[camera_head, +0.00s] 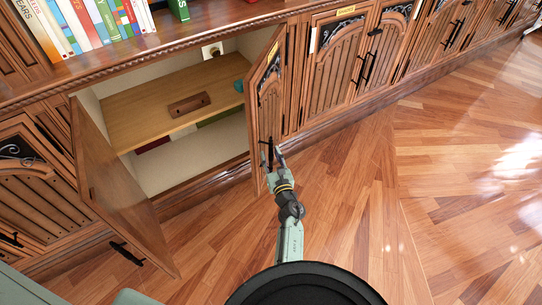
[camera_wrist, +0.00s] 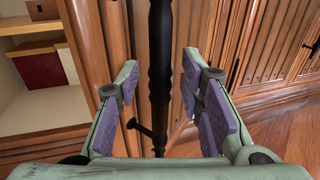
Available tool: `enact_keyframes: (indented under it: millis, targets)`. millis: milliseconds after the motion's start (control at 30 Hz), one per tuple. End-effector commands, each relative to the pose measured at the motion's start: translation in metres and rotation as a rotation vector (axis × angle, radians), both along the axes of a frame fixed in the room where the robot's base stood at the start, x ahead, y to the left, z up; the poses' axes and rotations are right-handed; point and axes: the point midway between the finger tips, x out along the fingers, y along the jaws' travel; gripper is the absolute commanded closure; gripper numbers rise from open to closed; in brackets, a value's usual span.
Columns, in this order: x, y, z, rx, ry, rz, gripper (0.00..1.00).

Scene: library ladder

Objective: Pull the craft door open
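A cabinet has two carved wooden doors standing open, a left door (camera_head: 115,180) and a right door (camera_head: 267,100). I cannot tell which one is the craft door. My gripper (camera_head: 274,155) is at the lower part of the right door, by its black bar handle (camera_head: 263,158). In the wrist view, the handle (camera_wrist: 161,60) runs upright between the purple finger pads of my gripper (camera_wrist: 160,95). The fingers are apart, with a visible gap on each side of the bar. The left door has its own black handle (camera_head: 126,254).
The open cabinet has a shelf (camera_head: 135,105) with a brown wooden piece (camera_head: 188,105) on it and flat items below. More closed cabinets (camera_head: 335,70) line the wall to the right. Books (camera_head: 85,20) stand above. The wooden floor (camera_head: 440,190) to the right is clear.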

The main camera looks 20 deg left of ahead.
Motion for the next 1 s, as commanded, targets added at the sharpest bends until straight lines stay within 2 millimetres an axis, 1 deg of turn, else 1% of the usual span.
enact_keyframes:
  millis: [267,800,1000]
  targets:
    - [0.0013,0.0008,-0.0006,0.0,0.001,-0.001,0.65]
    - [0.0012,0.0006,-0.0003,0.0,0.001,-0.001,1.0]
    - [0.0011,0.0007,-0.0003,0.0,0.001,-0.001,1.0]
